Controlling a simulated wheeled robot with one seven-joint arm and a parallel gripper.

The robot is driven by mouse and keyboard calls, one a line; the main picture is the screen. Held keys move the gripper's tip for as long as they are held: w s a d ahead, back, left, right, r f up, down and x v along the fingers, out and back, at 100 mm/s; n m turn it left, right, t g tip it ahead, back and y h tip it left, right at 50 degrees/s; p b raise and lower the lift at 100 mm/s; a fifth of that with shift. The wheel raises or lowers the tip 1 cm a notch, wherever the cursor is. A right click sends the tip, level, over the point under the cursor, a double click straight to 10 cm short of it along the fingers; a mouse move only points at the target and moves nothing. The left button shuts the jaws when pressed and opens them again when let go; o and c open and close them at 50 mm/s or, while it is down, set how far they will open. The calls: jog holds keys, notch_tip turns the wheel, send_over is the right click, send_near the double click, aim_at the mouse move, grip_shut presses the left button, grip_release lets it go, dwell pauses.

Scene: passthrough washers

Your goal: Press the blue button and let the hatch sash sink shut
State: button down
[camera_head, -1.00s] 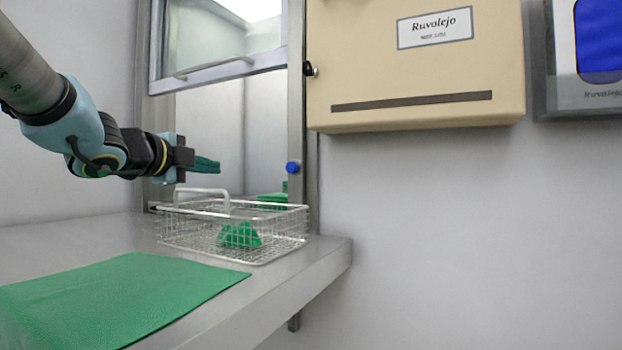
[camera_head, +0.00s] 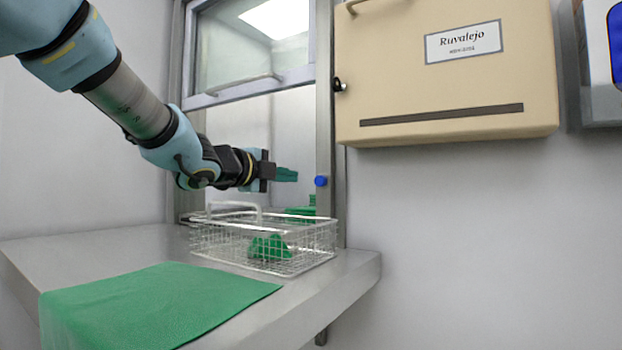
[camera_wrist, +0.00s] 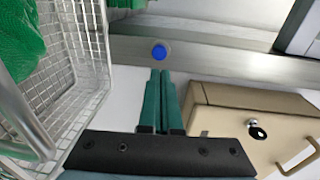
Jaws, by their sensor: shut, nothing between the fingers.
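The blue button (camera_head: 321,181) sits on the right upright of the hatch frame. It also shows in the wrist view (camera_wrist: 159,53), just ahead of my fingertips and apart from them. My gripper (camera_head: 296,175) is shut and empty, with its green fingers pointing at the button from the left; in the wrist view the fingers (camera_wrist: 160,74) lie together. The hatch sash (camera_head: 250,85) is raised, with a handle along its lower edge, and the opening below it is clear of the sash.
A wire basket (camera_head: 330,236) with a green item (camera_head: 269,247) stands on the ledge below my gripper. A green mat (camera_head: 150,305) lies in front. A beige cabinet (camera_head: 450,90) hangs right of the hatch. Another green item (camera_head: 300,212) shows behind the basket.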

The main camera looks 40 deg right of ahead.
aim_at(318, 180)
jog(key=p+x, duration=0.1)
jog(key=x, duration=0.7)
jog(key=shift+w+d, duration=0.15)
jog(key=shift+d, duration=0.2)
